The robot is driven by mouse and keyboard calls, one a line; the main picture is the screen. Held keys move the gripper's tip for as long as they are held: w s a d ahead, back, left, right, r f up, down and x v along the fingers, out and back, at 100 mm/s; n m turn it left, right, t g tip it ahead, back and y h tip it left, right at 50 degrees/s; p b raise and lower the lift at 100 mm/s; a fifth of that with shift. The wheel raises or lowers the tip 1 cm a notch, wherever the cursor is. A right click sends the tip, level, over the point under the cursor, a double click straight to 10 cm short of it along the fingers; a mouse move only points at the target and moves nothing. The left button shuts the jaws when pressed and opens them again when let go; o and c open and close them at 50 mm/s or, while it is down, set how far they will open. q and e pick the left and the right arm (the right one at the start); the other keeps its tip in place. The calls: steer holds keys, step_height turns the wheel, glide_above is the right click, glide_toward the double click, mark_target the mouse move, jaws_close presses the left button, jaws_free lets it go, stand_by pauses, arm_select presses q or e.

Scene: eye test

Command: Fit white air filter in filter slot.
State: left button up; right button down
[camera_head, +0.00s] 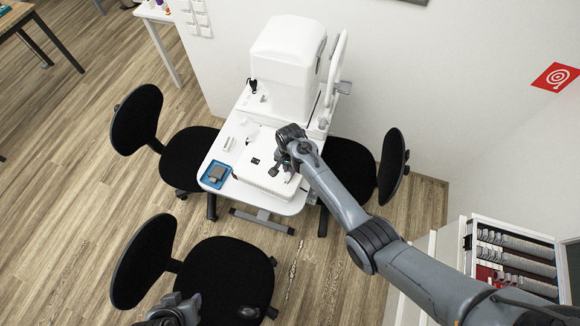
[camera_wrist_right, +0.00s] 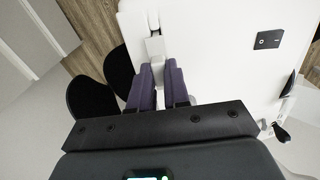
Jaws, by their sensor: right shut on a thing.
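My right gripper (camera_head: 284,166) is over the right part of the white table unit in front of the eye test machine. In the right wrist view its two purple fingers (camera_wrist_right: 160,88) are closed on a small white piece (camera_wrist_right: 159,72), which looks like the white air filter. In the head view the gripper hides this piece. A narrow pale grey gap (camera_wrist_right: 153,20) shows in the white surface beyond the fingertips; I cannot tell whether it is the filter slot. My left gripper (camera_head: 178,308) is at the bottom edge, partly cut off, its fingers unclear.
The white eye test machine (camera_head: 287,62) stands at the back of the table (camera_head: 292,208). A blue tray (camera_head: 206,181) with a grey item lies at the table's front left. Black chairs (camera_head: 190,158) stand around. A drawer cabinet (camera_head: 515,232) is at the right.

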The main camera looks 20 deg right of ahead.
steer(key=shift+f+b, duration=0.55)
steer(key=shift+f, duration=0.3)
steer(key=shift+f, duration=0.4)
steer(key=c, duration=1)
jaws_free()
